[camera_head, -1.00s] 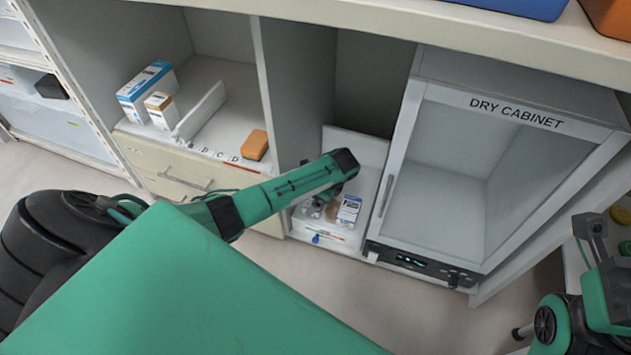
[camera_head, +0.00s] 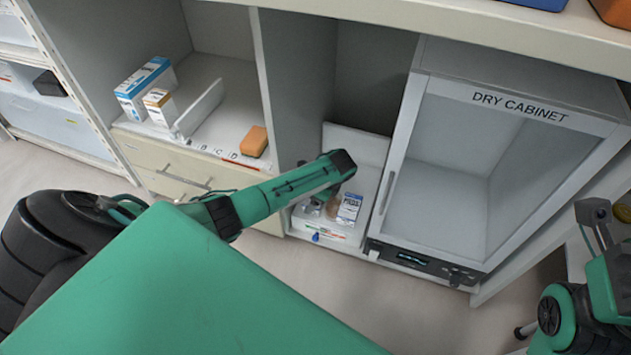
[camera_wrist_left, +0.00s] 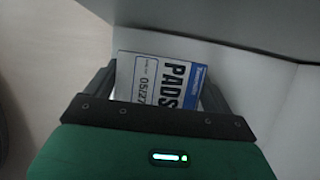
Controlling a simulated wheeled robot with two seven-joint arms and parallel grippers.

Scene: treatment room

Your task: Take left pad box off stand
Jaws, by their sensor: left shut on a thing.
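The dry cabinet (camera_head: 470,180) stands close on the right, its door shut. A divider wall (camera_head: 296,85) is on the left, beyond it a shelf with boxes (camera_head: 147,88) and an orange block (camera_head: 254,141). A counter edge (camera_head: 430,25) runs above.

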